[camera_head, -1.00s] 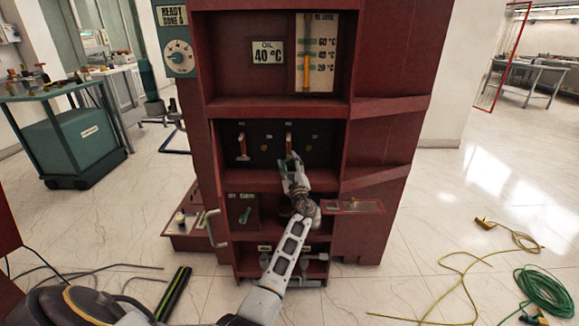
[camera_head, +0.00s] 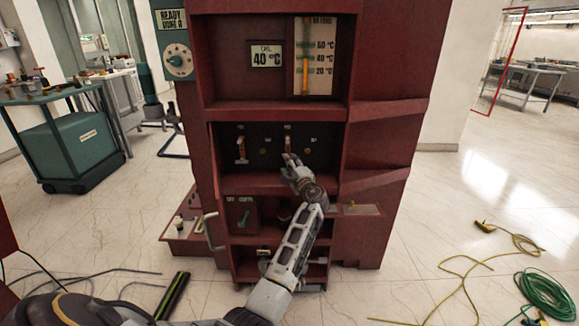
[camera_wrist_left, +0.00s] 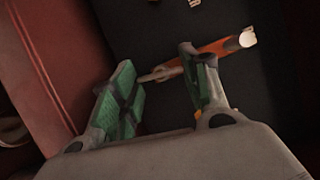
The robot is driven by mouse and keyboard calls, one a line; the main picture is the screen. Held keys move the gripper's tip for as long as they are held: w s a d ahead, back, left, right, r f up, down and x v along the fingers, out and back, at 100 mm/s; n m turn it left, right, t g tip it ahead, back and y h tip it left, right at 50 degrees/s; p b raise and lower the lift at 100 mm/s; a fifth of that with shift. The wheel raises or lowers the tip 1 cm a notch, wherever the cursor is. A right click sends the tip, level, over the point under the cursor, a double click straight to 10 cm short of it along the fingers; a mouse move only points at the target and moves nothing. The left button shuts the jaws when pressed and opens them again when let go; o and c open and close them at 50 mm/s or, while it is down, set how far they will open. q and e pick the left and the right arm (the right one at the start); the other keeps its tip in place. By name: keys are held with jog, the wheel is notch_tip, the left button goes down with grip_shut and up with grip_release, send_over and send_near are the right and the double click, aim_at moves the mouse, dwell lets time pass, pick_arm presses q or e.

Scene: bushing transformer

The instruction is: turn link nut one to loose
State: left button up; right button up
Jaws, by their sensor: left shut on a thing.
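Two upright orange links stand on the dark panel of the red cabinet's middle bay: a left link (camera_head: 241,148) and a right link (camera_head: 287,143). My left gripper (camera_head: 289,163) is at the lower end of the right link. In the left wrist view its green-padded fingers (camera_wrist_left: 163,88) are shut on a small grey metal piece (camera_wrist_left: 160,75), which looks like the link nut. The orange link (camera_wrist_left: 222,47) with a pale round end passes behind the right finger. The nut's body is partly hidden by the fingers. My right gripper is not in view.
The red cabinet (camera_head: 390,110) has a shelf edge (camera_head: 270,182) just below the bay. Cables (camera_head: 465,285) lie on the floor at right.

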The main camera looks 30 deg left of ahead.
pick_arm(q)
jog(key=shift+n, duration=0.7)
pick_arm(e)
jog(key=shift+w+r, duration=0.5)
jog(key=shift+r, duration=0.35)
pick_arm(q)
jog(key=shift+f, duration=0.1)
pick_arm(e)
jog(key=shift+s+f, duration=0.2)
pick_arm(q)
jog(key=o, duration=1)
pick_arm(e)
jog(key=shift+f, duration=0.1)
pick_arm(q)
jog(key=shift+m, duration=0.3)
